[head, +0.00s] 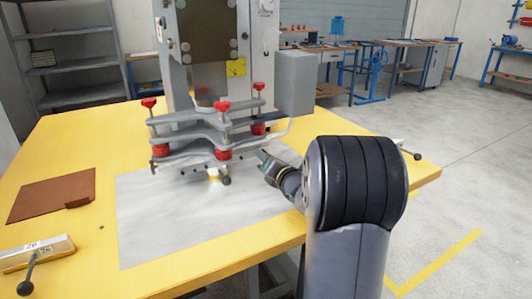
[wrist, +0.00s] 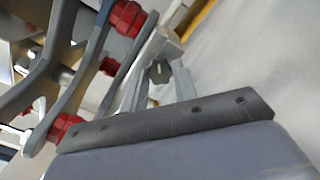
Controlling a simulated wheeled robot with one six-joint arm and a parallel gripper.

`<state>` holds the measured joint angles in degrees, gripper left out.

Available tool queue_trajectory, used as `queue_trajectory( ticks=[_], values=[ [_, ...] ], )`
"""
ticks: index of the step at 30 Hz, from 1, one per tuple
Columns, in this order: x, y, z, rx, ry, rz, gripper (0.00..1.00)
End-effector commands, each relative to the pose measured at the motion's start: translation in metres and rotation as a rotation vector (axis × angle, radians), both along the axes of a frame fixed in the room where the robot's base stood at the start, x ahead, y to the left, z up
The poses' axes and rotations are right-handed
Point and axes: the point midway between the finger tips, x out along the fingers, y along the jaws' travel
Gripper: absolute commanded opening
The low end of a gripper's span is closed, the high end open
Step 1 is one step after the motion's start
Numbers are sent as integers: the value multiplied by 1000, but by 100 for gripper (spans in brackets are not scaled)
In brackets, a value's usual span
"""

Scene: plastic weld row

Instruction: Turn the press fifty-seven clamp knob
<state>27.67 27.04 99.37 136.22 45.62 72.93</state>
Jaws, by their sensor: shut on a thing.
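The press (head: 215,125) stands on the yellow table, with grey plates and several red-topped posts. My gripper (head: 265,158) is at the right side of its lower part. In the wrist view my gripper's two grey fingers (wrist: 158,80) are shut on a small dark clamp knob (wrist: 160,72). The knob shows between the fingertips, beside a light grey bar of the press. In the head view I cannot make out this knob at the fingertips. The press's red collars (wrist: 128,18) and curved grey plates (wrist: 85,65) are just left of the fingers in the wrist view.
The yellow table (head: 60,150) has a pale metal sheet (head: 150,235) under the press. A brown plate (head: 50,195) and a metal bar with a dark-ended lever (head: 35,255) lie at left. A grey box (head: 295,82) is on the press's right side. Workbenches (head: 400,45) stand behind.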

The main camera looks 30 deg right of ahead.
Motion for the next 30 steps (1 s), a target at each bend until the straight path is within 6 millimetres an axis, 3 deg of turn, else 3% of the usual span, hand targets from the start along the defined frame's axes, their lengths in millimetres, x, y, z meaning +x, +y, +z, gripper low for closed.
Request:
queue_trajectory(
  ticks=[9, 24, 25, 30],
  values=[
    [0, 0, 0, 111, 4, -1, 5],
    [0, 0, -1, 129, 5, -1, 5],
    [0, 0, -1, 129, 5, -1, 28],
    [0, 0, 0, 128, 5, -1, 42]
  ],
)
